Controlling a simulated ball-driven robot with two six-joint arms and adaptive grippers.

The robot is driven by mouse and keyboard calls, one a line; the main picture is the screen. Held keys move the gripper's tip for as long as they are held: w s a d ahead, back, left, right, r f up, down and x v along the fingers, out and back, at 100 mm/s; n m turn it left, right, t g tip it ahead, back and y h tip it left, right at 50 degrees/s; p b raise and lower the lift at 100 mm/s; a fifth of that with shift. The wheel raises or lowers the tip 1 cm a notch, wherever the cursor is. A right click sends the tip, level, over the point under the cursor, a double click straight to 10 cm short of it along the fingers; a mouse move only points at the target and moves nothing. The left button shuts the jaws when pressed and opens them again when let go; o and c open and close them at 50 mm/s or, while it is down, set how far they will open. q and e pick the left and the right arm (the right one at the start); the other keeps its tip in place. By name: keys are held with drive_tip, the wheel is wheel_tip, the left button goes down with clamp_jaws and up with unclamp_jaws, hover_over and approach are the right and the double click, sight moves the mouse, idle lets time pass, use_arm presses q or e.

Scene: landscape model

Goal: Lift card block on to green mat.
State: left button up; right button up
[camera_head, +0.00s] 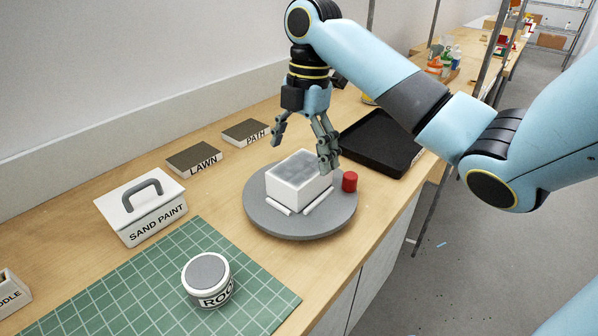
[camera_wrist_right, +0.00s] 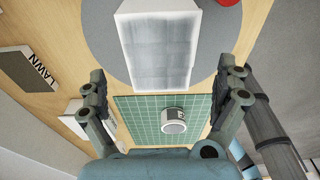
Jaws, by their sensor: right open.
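A white block with a grey top (camera_head: 298,178), which I take for the card block, sits on a round grey turntable (camera_head: 262,218), with white strips at its foot. My right gripper (camera_head: 303,146) is open and empty above the block, one finger on its far left side and the other near its right end. In the right wrist view the block (camera_wrist_right: 158,50) lies ahead of the open fingers (camera_wrist_right: 162,78); contact cannot be told. The green gridded mat (camera_head: 130,290) lies flat on the bench at the lower left; it also shows in the wrist view (camera_wrist_right: 138,118). My left gripper is out of view.
A white tub (camera_head: 206,280) stands on the mat. A SAND PAINT box (camera_head: 141,210) with a handle, LAWN (camera_head: 194,160) and PATH (camera_head: 246,133) blocks line the wall side. A black tray (camera_head: 380,142) lies behind the turntable.

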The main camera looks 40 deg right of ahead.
sight(301, 167)
wheel_tip(301, 167, down, 4)
drive_tip(key=shift+a+r, duration=0.1)
drive_tip(key=shift+f, duration=0.35)
drive_tip(key=shift+c, duration=1.2)
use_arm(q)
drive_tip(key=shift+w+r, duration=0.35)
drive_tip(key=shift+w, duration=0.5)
use_arm(e)
drive_tip(key=c, duration=0.9)
